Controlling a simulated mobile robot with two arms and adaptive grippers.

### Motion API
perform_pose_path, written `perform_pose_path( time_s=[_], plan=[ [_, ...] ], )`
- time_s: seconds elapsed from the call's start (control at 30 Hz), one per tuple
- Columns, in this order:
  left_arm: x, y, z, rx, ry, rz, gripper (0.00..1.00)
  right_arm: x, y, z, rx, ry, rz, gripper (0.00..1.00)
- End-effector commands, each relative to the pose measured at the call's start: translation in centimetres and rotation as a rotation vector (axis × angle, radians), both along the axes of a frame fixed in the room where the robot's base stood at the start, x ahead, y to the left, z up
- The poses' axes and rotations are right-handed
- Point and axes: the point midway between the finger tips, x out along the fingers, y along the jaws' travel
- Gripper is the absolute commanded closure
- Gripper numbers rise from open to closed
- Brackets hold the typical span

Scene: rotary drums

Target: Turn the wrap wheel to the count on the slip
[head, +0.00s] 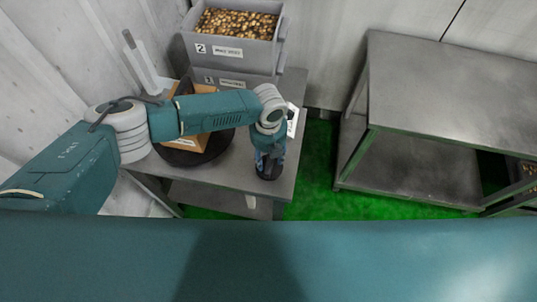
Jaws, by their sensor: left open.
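The wrap wheel appears to be a dark round turntable (181,158) on the left grey table. A brown cardboard box (190,142) with a pale label stands on it, partly hidden by my left arm. A white card with dark marks (293,120), perhaps the slip, shows at the table's right side behind my wrist; I cannot read it. My left gripper (268,172) points down over the table's front right part, open, to the right of the wheel and apart from it. Whether it touches the table I cannot tell. My right gripper is not in view.
Grey crates stand stacked at the table's back; the top crate (232,51), marked 2, holds many small golden-brown pieces. A white upright post (146,65) stands behind the wheel. A bare metal table (450,95) is at right. Green floor (320,165) lies between the tables.

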Motion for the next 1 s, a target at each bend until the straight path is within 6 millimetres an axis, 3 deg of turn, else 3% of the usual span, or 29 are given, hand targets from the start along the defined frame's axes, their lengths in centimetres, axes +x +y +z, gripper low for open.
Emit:
perform_pose_path(
  time_s=[0.27,0.5,1.0],
  plan=[
    [-0.01,-0.01,-0.18,0.0,0.0,0.0,0.54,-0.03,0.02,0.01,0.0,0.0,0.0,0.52],
    [0.0,0.0,-0.14,0.0,0.0,0.0,1.0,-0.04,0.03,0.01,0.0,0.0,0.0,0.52],
    [-0.04,0.2,-0.08,-0.001,0.0,0.127,1.0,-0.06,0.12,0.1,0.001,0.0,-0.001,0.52]
  ],
)
